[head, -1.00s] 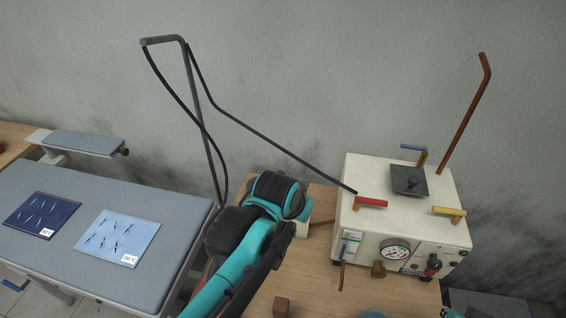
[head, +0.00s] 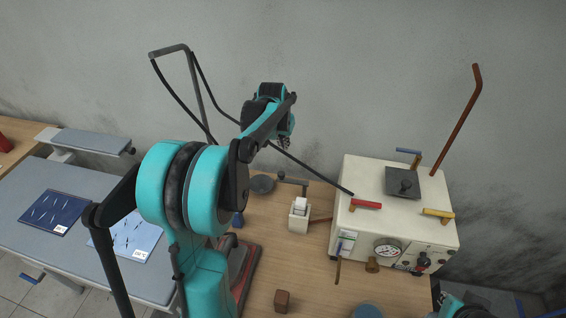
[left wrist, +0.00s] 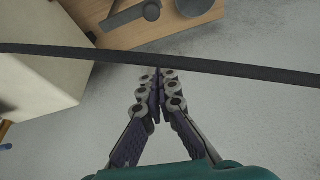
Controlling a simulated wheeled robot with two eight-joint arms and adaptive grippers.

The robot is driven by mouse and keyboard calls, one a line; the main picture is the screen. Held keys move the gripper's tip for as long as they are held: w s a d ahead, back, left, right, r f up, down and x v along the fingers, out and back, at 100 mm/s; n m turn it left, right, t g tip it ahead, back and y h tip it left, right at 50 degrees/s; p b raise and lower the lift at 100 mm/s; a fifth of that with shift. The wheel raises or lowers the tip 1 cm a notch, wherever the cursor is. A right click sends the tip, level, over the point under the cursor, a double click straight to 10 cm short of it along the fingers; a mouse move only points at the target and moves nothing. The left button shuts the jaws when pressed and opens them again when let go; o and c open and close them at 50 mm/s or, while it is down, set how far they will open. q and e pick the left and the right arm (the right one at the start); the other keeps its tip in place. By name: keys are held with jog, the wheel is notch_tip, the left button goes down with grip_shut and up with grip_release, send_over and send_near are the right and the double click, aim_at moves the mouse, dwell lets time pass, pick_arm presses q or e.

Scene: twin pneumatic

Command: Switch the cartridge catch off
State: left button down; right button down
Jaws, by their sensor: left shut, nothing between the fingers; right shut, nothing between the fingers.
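The white machine (head: 345,210) stands on the wooden bench at the right. Red (head: 366,204) and yellow (head: 438,213) handles are on top. I cannot tell which part is the cartridge catch. My left gripper (head: 284,143) is raised left of the machine, empty and apart from it. In the left wrist view its fingers (left wrist: 159,72) are shut, close to a black hose (left wrist: 230,66); contact is unclear. My right gripper is not in view.
The black hose (head: 310,168) runs from a grey stand (head: 168,50) to the machine. A small white box (head: 299,218), a round dark plate (head: 262,184) and a brown block (head: 282,300) are on the bench. A padded ironing table (head: 90,180) is at the left.

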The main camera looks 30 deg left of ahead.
pick_arm(q)
jog(key=shift+w+a, duration=0.1)
jog(key=shift+a, duration=0.05)
jog(key=shift+f, duration=0.1)
notch_tip(320, 180, down, 10)
jog(key=b, duration=0.2)
jog(key=shift+s+b, duration=0.25)
jog(key=shift+b, duration=0.15)
dwell(0.5)
